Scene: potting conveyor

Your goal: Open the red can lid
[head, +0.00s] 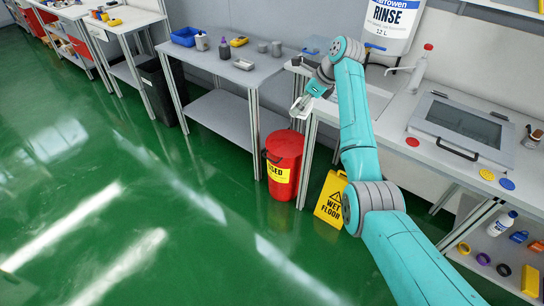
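The red can (283,182) stands on the green floor in front of the workbenches, with a yellow label on its front. Its red lid (284,143) lies over the top and looks closed. A dark handle or latch (271,157) shows at the lid's left front edge. My gripper (297,112) hangs above the can, a little right of the lid's middle, and appears apart from it. The fingers are too small and partly hidden to tell whether they are open.
A yellow wet-floor sign (331,198) stands right of the can, close to my arm. A grey bench (228,76) holding a blue bin and bottles is behind the can. A black bin (160,90) stands further left. The green floor at left is clear.

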